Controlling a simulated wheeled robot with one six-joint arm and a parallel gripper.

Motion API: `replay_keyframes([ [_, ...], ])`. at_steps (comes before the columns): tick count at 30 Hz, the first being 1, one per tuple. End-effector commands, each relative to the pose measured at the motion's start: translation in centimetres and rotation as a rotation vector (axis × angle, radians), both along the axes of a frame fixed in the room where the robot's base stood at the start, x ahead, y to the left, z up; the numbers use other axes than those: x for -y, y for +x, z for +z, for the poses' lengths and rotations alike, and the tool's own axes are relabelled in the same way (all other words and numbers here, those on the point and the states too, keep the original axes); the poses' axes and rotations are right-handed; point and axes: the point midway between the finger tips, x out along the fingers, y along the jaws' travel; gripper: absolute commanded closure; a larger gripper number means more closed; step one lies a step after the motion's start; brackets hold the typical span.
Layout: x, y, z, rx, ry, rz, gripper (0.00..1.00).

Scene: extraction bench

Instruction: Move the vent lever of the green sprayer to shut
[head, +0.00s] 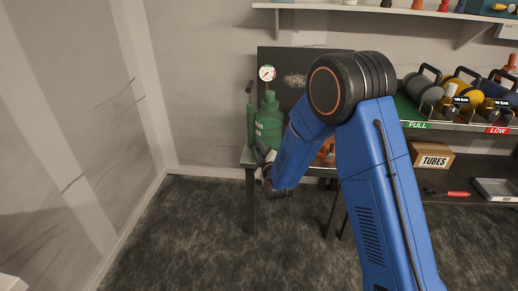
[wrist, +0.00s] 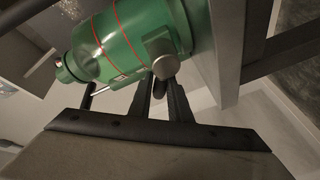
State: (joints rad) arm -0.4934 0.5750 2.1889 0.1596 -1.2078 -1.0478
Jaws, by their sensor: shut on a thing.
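The green sprayer (head: 268,125) stands upright at the left end of the bench, with a round gauge (head: 267,73) above it. In the wrist view the sprayer (wrist: 128,40) lies across the upper left, with red lines around its body. My gripper (head: 262,158) is low at the sprayer's front, partly hidden by my blue arm. In the wrist view my gripper (wrist: 160,88) has its dark fingers closed on the vent lever, whose grey rounded end (wrist: 166,66) shows at the fingertips beside a green block on the sprayer. The lever's exact angle cannot be told.
The bench edge (wrist: 228,50) runs close to the right of my fingers. A thin pale rod with a dark end (wrist: 88,95) is to their left. A rack with FULL and LOW labels (head: 450,126) and a TUBES box (head: 432,160) stand right. The floor in front is clear.

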Motion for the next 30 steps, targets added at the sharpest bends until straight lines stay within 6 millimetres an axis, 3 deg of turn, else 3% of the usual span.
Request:
replay_keyframes([
  [8,0.3,-0.1,0.4,0.004,0.147,0.001,1.00],
  [30,2.6,-0.1,1.7,0.026,0.808,0.001,1.00],
])
